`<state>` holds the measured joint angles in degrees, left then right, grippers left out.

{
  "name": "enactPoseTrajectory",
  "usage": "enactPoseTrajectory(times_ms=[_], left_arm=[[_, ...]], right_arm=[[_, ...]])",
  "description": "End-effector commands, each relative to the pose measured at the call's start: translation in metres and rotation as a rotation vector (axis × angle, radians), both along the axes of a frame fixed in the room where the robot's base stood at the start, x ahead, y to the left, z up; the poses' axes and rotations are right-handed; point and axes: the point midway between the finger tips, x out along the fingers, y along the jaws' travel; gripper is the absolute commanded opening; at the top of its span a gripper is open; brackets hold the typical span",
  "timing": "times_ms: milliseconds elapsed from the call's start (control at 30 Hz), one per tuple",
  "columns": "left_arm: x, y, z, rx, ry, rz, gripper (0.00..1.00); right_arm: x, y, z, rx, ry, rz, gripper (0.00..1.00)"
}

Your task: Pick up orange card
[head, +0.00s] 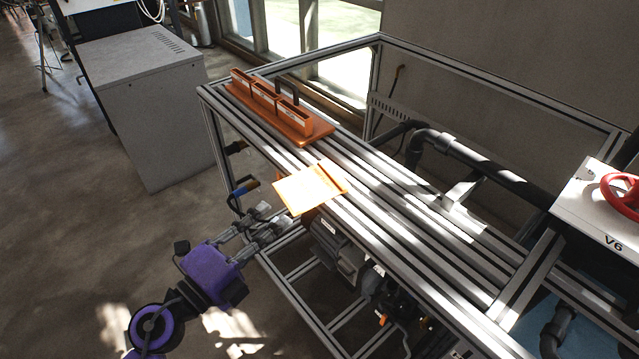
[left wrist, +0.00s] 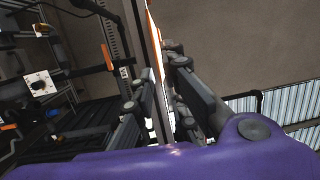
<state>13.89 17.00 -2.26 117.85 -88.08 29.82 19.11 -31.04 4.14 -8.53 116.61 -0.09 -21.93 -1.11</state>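The orange card (head: 305,190) lies on the slatted metal frame (head: 400,213), with its near left part jutting out past the frame's edge. My left gripper (head: 275,213) is just short of the card's overhanging edge, its fingers apart. I cannot tell whether a fingertip touches the card. My right gripper is not in view.
An orange holder (head: 283,118) with several slots stands on the frame behind the card. A dark pipe (head: 470,155) and a white panel with a red handwheel (head: 622,192) are at the right. A grey cabinet (head: 145,110) stands at the left. Machinery (head: 340,250) sits beneath the slats.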

Motion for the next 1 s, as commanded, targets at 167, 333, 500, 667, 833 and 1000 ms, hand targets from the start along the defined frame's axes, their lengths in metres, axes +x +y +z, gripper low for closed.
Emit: enactPoseTrajectory(times_ms=[167, 333, 500, 667, 833, 1000], left_arm=[[0.014, -0.014, 0.004, -0.001, -0.002, -0.002, 0.12], [0.029, -0.03, 0.004, -0.002, -0.002, -0.001, 0.12], [0.046, -0.048, 0.004, -0.003, -0.002, 0.0, 0.12], [0.053, -0.054, 0.003, 0.0, 0.0, 0.001, 0.12], [0.052, -0.054, 0.003, 0.0, 0.0, 0.001, 0.12], [0.052, -0.054, 0.003, 0.0, 0.0, 0.001, 0.0]], right_arm=[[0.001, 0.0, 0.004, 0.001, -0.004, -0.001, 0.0], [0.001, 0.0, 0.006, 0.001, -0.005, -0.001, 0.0], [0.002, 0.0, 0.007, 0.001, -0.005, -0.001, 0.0], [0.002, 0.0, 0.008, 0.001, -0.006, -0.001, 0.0], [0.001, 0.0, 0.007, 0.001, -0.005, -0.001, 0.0], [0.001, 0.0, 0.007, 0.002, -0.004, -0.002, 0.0]])
